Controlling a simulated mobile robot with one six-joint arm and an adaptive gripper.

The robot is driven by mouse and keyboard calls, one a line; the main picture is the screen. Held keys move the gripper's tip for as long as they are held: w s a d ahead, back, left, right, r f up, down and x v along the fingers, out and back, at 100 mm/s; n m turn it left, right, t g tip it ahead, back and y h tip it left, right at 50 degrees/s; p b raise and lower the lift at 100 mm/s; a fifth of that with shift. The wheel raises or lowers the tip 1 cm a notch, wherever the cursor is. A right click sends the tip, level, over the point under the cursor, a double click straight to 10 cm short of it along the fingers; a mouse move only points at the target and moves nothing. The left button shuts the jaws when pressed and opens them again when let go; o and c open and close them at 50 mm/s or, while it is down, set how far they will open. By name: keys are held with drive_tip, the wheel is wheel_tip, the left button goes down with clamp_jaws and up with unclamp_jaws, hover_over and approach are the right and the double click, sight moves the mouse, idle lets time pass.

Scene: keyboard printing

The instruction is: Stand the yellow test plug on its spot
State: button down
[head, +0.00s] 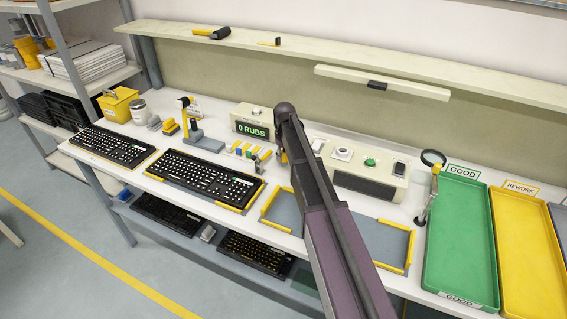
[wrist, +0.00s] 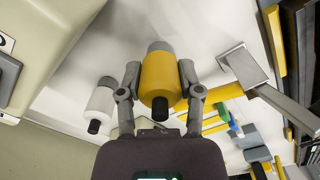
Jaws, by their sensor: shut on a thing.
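My gripper (wrist: 160,72) is shut on the yellow test plug (wrist: 160,82), one finger on each side of its yellow body. The plug has a grey cap at one end and a short black tip at the other. In the head view my arm hides most of the gripper, above the bench between the counter display and the beige panel. I cannot tell whether the plug touches the bench. A whitish plug (wrist: 101,103) of similar shape stands apart beside it in the wrist view. I cannot make out the plug's spot.
A beige panel (head: 378,182) with a green button is right of my arm. The "0 RUBS" display (head: 252,122) and a stand (head: 196,132) are left. Keyboards (head: 208,178) lie at the left front; green (head: 462,232) and yellow (head: 525,250) trays at right. A shelf runs above.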

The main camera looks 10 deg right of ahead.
sight(284, 152)
drive_tip(key=shift+f+b, duration=0.4)
drive_tip(key=shift+f, duration=0.3)
drive_tip(key=shift+f, duration=0.1)
drive_tip(key=shift+c, duration=1.3)
unclamp_jaws()
wheel_tip(284, 152, up, 12)
drive_tip(key=p, duration=1.2)
drive_tip(key=s+m, duration=0.3)
drive_tip(key=s, duration=2.6)
drive_tip(key=shift+a, duration=0.2)
